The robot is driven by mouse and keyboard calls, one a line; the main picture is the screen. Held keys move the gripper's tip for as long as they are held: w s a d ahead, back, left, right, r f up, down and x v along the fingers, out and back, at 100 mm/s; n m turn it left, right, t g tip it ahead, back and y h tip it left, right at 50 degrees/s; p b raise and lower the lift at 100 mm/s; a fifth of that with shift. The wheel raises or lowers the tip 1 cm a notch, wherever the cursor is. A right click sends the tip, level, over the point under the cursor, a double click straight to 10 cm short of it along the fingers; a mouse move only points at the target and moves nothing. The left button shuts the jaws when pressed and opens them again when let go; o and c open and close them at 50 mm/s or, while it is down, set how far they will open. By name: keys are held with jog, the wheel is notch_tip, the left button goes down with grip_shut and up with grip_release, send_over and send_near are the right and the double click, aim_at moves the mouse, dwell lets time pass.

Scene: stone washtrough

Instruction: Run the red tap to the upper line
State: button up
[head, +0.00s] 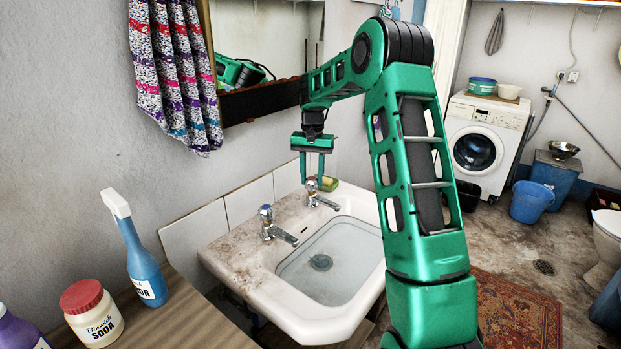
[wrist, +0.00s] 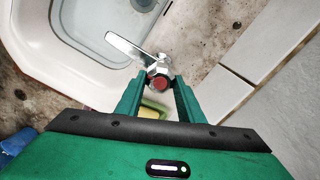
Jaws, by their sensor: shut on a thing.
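The red tap (head: 321,198) is the far one of two chrome taps on the white washbasin (head: 313,317). In the wrist view its red cap (wrist: 159,83) sits between my fingers, with the spout pointing over the basin. My gripper (head: 313,183) comes down from above and is shut on the tap's head; it also shows in the wrist view (wrist: 158,92). The nearer tap (head: 268,222) stands apart, to the left. The basin's inside (head: 335,262) has a grey-blue area around a dark drain. I cannot make out a stream or a clear level line.
A yellow-green sponge or soap (head: 327,183) lies behind the red tap, close to my fingers. A blue spray bottle (head: 143,262) and a soda jar (head: 91,313) stand on the wooden counter at left. A mirror (head: 262,100) hangs above the basin.

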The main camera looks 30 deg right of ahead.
jog(key=shift+w+a+m, duration=0.2)
jog(key=shift+a+m, duration=0.1)
jog(key=shift+a, duration=0.2)
jog(key=o, duration=1.1)
jog(key=shift+a, duration=0.1)
jog(key=shift+c, duration=0.2)
jog(key=shift+d, duration=0.25)
jog(key=shift+s+r, duration=0.1)
jog(key=shift+r, duration=0.05)
jog(key=shift+r, duration=0.3)
notch_tip(320, 180, up, 10)
jog(key=shift+a, duration=0.1)
